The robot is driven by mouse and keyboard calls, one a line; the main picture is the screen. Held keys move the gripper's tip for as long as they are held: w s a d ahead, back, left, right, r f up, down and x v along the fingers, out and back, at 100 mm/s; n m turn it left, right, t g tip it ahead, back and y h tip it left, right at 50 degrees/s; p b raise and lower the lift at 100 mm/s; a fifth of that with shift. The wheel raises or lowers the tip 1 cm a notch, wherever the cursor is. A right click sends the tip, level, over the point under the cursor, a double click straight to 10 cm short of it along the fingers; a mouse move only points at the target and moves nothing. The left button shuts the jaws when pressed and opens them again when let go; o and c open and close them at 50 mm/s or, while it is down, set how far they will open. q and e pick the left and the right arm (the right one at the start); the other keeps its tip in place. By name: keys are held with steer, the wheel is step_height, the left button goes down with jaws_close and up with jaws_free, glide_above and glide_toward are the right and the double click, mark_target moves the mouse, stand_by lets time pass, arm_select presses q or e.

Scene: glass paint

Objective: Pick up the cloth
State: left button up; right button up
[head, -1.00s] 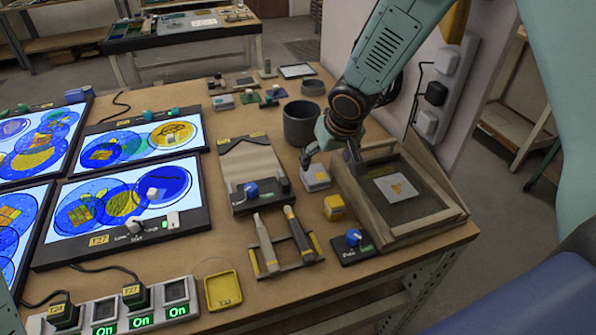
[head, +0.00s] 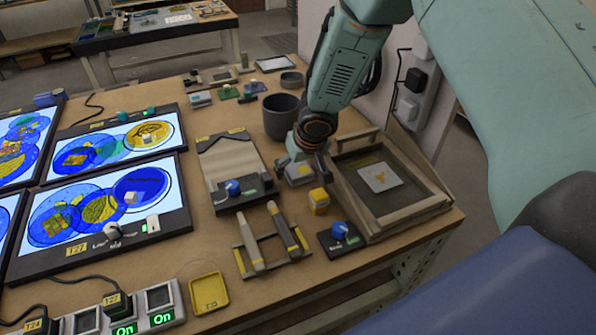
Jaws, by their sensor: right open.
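A small pale grey piece (head: 298,174), which looks like the folded cloth, lies on the wooden table between the board with the blue knob and the wooden-framed tray. My right gripper (head: 308,164) is open, pointing down just above and around it. Its fingers hide part of the piece, and I cannot tell whether they touch it. My left gripper is out of view.
A dark grey cup (head: 281,116) stands close behind the gripper. The wooden-framed tray (head: 432,202) is to the right, a yellow block (head: 319,201) in front. A rack with two tools (head: 273,240) stands nearer. Lit panels (head: 105,205) fill the left.

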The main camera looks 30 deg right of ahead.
steer(key=shift+s+a+r, duration=0.1)
steer(key=shift+r, duration=0.05)
steer(key=shift+c, duration=1.1)
steer(key=shift+w, duration=0.2)
steer(key=c, duration=0.4)
steer(key=shift+s, duration=0.2)
steer(key=c, duration=0.5)
steer(key=shift+c, duration=0.6)
steer(key=shift+w, duration=0.15)
